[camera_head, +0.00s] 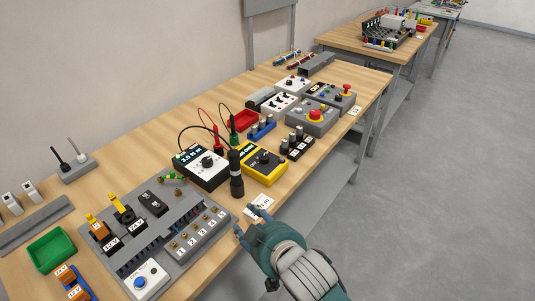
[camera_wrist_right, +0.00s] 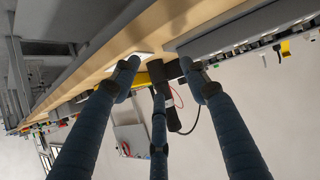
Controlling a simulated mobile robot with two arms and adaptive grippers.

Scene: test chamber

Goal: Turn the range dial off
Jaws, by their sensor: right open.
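A yellow meter (camera_head: 276,172) lies on the bench with a round black dial (camera_head: 264,157) on its dark face. I cannot read the dial's setting. To its left is a black-and-white meter (camera_head: 190,158) showing "3.0 N m", with its own black dial (camera_head: 208,162). My right gripper (camera_head: 252,224) is open and empty at the bench's front edge, nearer the camera than both meters and apart from them. In the right wrist view, the fingers of my right gripper (camera_wrist_right: 161,68) are spread, with yellow and black items beyond them. My left gripper is not in view.
A black torch-like cylinder (camera_head: 236,178) stands upright between the two meters, near the front. A white card (camera_head: 262,203) lies by the gripper. A grey fixture board (camera_head: 196,249) fills the left front.

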